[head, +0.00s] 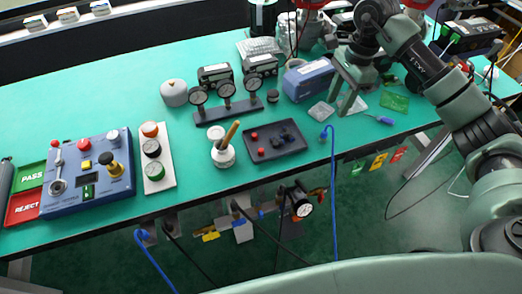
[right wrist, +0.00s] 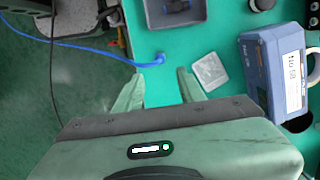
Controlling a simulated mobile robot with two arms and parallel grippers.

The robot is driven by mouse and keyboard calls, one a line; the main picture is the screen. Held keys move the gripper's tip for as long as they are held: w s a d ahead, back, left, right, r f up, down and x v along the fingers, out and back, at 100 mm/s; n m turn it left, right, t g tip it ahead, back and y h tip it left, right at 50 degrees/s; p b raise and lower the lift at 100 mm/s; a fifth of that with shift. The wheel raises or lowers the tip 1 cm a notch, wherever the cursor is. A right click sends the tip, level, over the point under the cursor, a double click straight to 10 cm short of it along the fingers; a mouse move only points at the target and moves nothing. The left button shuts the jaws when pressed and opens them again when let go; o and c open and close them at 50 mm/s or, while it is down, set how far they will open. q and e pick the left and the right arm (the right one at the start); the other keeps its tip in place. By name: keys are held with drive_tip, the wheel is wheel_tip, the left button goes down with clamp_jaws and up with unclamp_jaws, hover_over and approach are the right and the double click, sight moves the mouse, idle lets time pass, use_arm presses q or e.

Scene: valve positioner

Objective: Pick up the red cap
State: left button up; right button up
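A dark tray (head: 292,148) lies near the front edge of the table, with several small pieces in it. A small red cap (head: 254,135) shows at the tray's left side; the other pieces are too small to tell apart. My right gripper (head: 341,104) is open and empty, to the right of the tray and above the table. In the right wrist view its two fingers (right wrist: 158,88) are spread apart with nothing between them. Part of the tray (right wrist: 176,24) shows at the top of that view; no red cap can be made out there. My left gripper is not in view.
A blue box (head: 308,78) stands behind the right gripper, and a clear flat packet (head: 320,110) lies near it. A blue cable (head: 333,180) hangs over the front edge.

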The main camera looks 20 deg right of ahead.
drive_tip(key=shift+a+f, duration=0.1)
drive_tip(key=c, duration=0.4)
drive_tip(key=a+f+m+t+y+b, duration=0.1)
drive_tip(key=a+f+b, duration=0.3)
drive_tip(key=a, duration=0.4)
drive_tip(key=shift+f+m+y, duration=0.25)
drive_tip(key=shift+m+y, duration=0.25)
drive_tip(key=shift+m, duration=0.1)
drive_tip(key=m+t+y+b, duration=0.1)
drive_tip(key=m+y+b, duration=0.1)
approach(262, 149)
drive_tip(key=shift+s+d+f, duration=0.1)
drive_tip(key=shift+f, duration=0.6)
drive_tip(key=shift+a+f+p, duration=0.25)
drive_tip(key=shift+a+p, duration=0.05)
drive_tip(key=shift+a, duration=0.05)
drive_tip(key=x, duration=0.3)
drive_tip(key=p+x, duration=0.1)
drive_tip(key=x, duration=0.2)
drive_tip(key=shift+w+a+r, duration=0.1)
drive_tip(key=shift+w+a, duration=0.1)
drive_tip(key=shift+a, duration=0.15)
drive_tip(key=shift+f, duration=0.3)
